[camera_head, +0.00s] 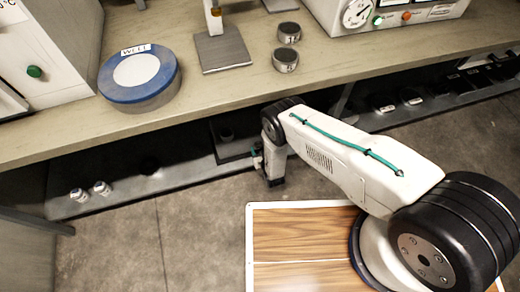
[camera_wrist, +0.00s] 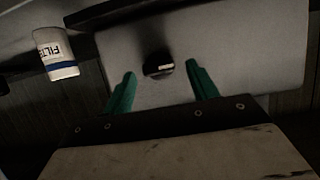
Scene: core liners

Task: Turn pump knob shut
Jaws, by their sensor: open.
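In the wrist view, a dark round knob (camera_wrist: 158,66) with a pale mark across it sits on a light grey plate-like face, which I take to be the pump (camera_wrist: 245,45). My gripper (camera_wrist: 160,70) is open, with one green finger to the left and one to the right of the knob. The fingers appear apart from the knob, and nothing is held. How far the fingertips are from the face is hard to tell in the dim light. In the head view my arm reaches under the bench, and the gripper is mostly hidden behind the wrist.
A white container with a blue band, labelled FILT (camera_wrist: 56,54), is left of the fingers. The bench (camera_head: 120,125) overhangs the low shelf (camera_head: 130,190). Two small white-capped items (camera_head: 90,190) are on the shelf's left. A blue-rimmed WEEE-like labelled round device (camera_head: 140,75) stands on the bench.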

